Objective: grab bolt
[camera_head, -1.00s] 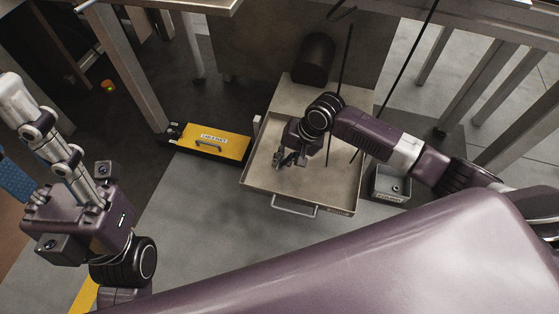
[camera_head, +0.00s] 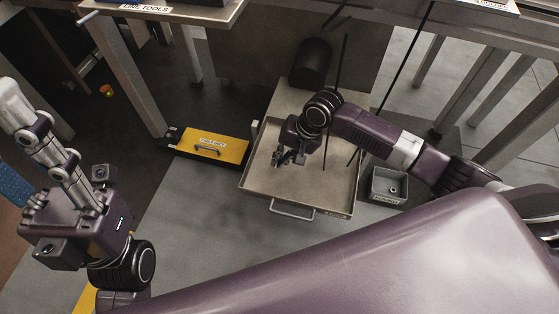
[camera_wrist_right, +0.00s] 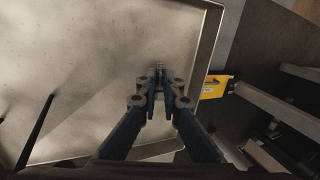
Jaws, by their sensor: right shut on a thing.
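My right gripper (camera_head: 279,160) hangs over the shallow metal drawer tray (camera_head: 325,202) in the head view. In the right wrist view, its two dark fingers close together at the tips (camera_wrist_right: 160,86). They are shut on a small grey metal piece, the bolt (camera_wrist_right: 159,68), which shows just past the fingertips. Its full shape is too small to make out, and the fingers partly hide it. The tray's bare surface also shows behind the fingers in the right wrist view (camera_wrist_right: 90,60).
A yellow-topped case (camera_head: 215,145) with a handle stands left of the tray. A small grey open bin (camera_head: 388,185) stands to its right. A dark cylinder (camera_head: 312,62) is behind the tray. Thin dark rods and table legs surround it. Floor is free at front left.

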